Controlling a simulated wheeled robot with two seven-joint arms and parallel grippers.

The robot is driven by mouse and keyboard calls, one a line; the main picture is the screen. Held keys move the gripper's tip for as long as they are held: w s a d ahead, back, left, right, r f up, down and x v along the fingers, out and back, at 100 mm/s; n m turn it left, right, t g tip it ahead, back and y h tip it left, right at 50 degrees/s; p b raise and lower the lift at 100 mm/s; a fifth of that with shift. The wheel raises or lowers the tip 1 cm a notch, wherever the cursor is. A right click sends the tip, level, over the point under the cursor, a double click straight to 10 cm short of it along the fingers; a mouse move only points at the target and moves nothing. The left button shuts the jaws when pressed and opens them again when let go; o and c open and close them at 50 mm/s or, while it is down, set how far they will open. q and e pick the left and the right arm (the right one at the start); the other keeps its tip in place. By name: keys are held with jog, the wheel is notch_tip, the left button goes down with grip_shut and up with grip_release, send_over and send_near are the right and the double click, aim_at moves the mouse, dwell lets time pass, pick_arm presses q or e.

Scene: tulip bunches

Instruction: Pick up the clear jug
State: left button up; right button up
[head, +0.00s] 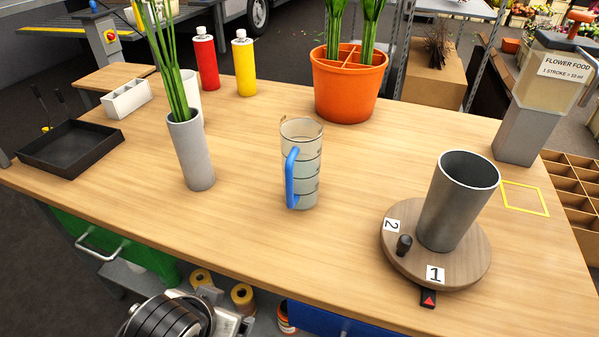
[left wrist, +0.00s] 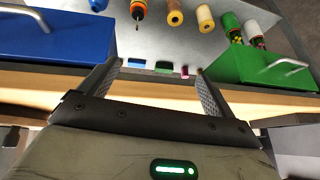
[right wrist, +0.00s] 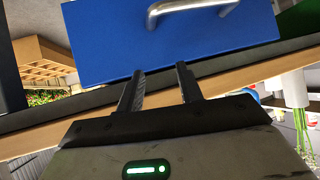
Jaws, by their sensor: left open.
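The clear jug (head: 304,165) stands upright near the middle of the wooden table in the head view. It has a blue handle (head: 292,178) on its near left side and dark measuring marks. My left gripper (left wrist: 157,70) is open and empty in the left wrist view, facing the table's edge and the drawers. My right gripper (right wrist: 160,70) has its fingers apart with nothing between them, in front of a blue drawer. The jug shows in neither wrist view.
A grey vase with green stems (head: 191,155) stands left of the jug. An orange pot (head: 347,95) is behind it. A grey vase (head: 457,205) stands on a round wooden turntable (head: 470,262) at right. A black tray (head: 70,152) lies far left. The table before the jug is clear.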

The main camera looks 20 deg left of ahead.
aim_at(298, 175)
pick_arm(q)
jog(key=w+d+r+t, duration=0.3)
jog(key=w+r+t, duration=0.2)
jog(key=r+t, duration=0.15)
jog(key=w+d+r+t, duration=0.4)
jog(key=w+r+t, duration=0.2)
jog(key=r, duration=0.2)
jog(key=w+a+p, duration=0.1)
jog(key=w+p, duration=0.4)
jog(key=w, duration=1)
jog(key=shift+w+a+f+n+h, duration=0.15)
jog(key=shift+a+f+n+h, duration=0.15)
jog(key=shift+n+h, duration=0.1)
jog(key=c, duration=1.4)
jog(key=shift+r, duration=0.1)
jog(key=c, duration=0.4)
pick_arm(e)
jog(key=shift+s+d+r, duration=0.1)
jog(key=shift+d+r, duration=0.15)
jog(key=shift+r, duration=0.25)
jog(key=shift+s+d+r, duration=0.1)
jog(key=shift+d+r, duration=0.1)
jog(key=shift+r, duration=0.3)
jog(key=shift+h, duration=0.3)
